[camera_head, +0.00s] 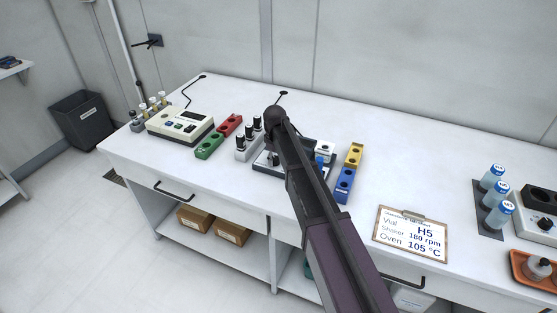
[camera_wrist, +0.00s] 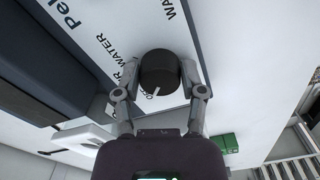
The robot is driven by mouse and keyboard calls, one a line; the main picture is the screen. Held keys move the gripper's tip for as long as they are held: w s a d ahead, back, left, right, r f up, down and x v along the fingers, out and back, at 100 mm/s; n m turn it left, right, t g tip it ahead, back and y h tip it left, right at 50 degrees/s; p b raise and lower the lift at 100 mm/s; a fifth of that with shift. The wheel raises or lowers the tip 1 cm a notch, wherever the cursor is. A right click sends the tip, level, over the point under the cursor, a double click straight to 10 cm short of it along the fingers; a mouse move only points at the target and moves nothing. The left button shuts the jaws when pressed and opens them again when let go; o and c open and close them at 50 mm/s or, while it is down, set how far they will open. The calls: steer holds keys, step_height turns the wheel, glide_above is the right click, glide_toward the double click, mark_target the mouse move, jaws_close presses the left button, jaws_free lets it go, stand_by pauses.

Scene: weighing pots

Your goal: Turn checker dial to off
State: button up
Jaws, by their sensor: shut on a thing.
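The checker (camera_head: 262,161) stands mid-bench in the head view, a device with a pale panel and dark edges, partly covered by my arm. In the wrist view its white panel (camera_wrist: 112,22) carries dark print, with "WATER" readable. The round black dial (camera_wrist: 158,70) has a white mark on its lower side, pointing toward the bottom of the picture. My gripper (camera_wrist: 160,74) has a finger on either side of the dial and is shut on it. The dial is hidden behind my arm in the head view.
Left of the checker are a rack of black-capped vials (camera_head: 248,142), green (camera_head: 209,146) and red (camera_head: 231,125) blocks and a cream instrument (camera_head: 180,126). Yellow (camera_head: 354,155) and blue (camera_head: 344,185) blocks stand right.

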steer(key=o, duration=1.2)
steer(key=shift+s+a+f, duration=0.1)
steer(key=shift+s+a, duration=0.05)
steer(key=shift+a, duration=0.1)
steer(key=shift+c, duration=0.2)
steer(key=shift+d, duration=0.1)
steer(key=shift+w, duration=0.2)
